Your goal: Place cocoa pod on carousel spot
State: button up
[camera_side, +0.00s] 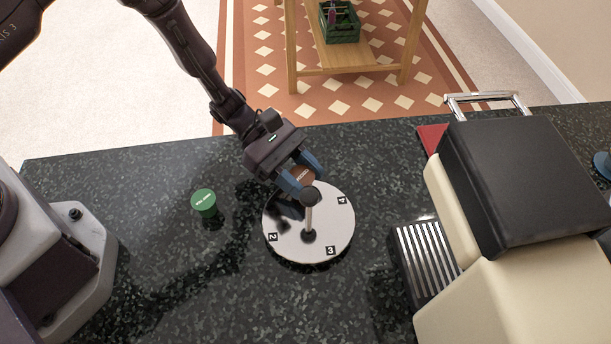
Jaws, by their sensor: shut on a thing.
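A brown pod (302,173) with small lettering on its top is held between the blue fingers of my gripper (299,182). It is at the far side of the round white carousel (285,245), over or on its rim; I cannot tell whether it touches the surface. The carousel has a central post with a dark knob (309,196). Labels 2, 3 and 4 show near its edge; the rest of the far edge is hidden by my gripper and the pod. My gripper is shut on the brown pod.
A green pod (204,201) stands on the dark speckled counter (190,285) left of the carousel. A cream and black coffee machine (520,185) with a slatted drip tray (426,250) stands at the right. A wooden table holding a green crate (340,25) is beyond the counter.

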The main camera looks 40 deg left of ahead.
jog(key=shift+d, duration=0.4)
jog(key=shift+f, duration=0.1)
jog(key=shift+f, duration=0.2)
jog(key=o, duration=0.6)
jog(key=shift+r, duration=0.1)
